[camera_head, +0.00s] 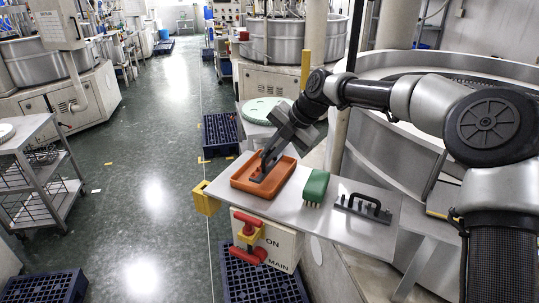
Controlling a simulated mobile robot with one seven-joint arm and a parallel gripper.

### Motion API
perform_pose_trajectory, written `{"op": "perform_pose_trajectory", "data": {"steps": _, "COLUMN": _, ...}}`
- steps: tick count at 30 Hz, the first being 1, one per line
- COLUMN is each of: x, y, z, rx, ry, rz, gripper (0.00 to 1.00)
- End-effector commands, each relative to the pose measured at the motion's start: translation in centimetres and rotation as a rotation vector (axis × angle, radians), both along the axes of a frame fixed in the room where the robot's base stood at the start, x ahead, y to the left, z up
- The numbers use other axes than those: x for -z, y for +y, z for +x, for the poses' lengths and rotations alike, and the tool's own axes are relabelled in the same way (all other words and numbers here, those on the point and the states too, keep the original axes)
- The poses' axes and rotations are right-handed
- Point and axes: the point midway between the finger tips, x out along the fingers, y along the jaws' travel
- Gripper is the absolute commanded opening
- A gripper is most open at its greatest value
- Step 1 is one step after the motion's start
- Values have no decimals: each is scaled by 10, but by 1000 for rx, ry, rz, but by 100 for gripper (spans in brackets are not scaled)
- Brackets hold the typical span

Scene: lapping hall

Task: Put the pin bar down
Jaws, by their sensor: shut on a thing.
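My gripper (267,165) reaches down from the upper right into a shallow orange tray (236,184) on a grey metal shelf. It is shut on the pin bar (258,178), a small dark piece low in the tray, mostly hidden by the fingers. I cannot tell whether the bar touches the tray floor. The tray's near rim and left side are in clear view.
Right of the tray on the shelf (290,216) are a green brush (316,187) and a dark plate with a black handle (363,208). A red-and-yellow switch (250,237) sits below the shelf edge. A round lapping machine (400,150) stands behind.

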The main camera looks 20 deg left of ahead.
Motion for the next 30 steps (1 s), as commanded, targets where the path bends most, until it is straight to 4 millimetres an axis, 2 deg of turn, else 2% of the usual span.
{"op": "perform_pose_trajectory", "data": {"steps": 2, "x": 6, "y": 0, "z": 0, "rx": 1, "ry": 0, "rz": 2, "gripper": 0}}
{"op": "perform_pose_trajectory", "data": {"steps": 22, "x": 19, "y": 1, "z": 0, "rx": 1, "ry": -1, "rz": 3, "gripper": 0}}
{"op": "perform_pose_trajectory", "data": {"steps": 23, "x": 20, "y": 0, "z": 0, "rx": 0, "ry": 0, "rz": 1, "gripper": 11}}
{"op": "perform_pose_trajectory", "data": {"steps": 26, "x": 19, "y": 0, "z": 0, "rx": 0, "ry": 0, "rz": 1, "gripper": 27}}
{"op": "perform_pose_trajectory", "data": {"steps": 30, "x": 19, "y": 0, "z": 0, "rx": 0, "ry": 0, "rz": 1, "gripper": 28}}
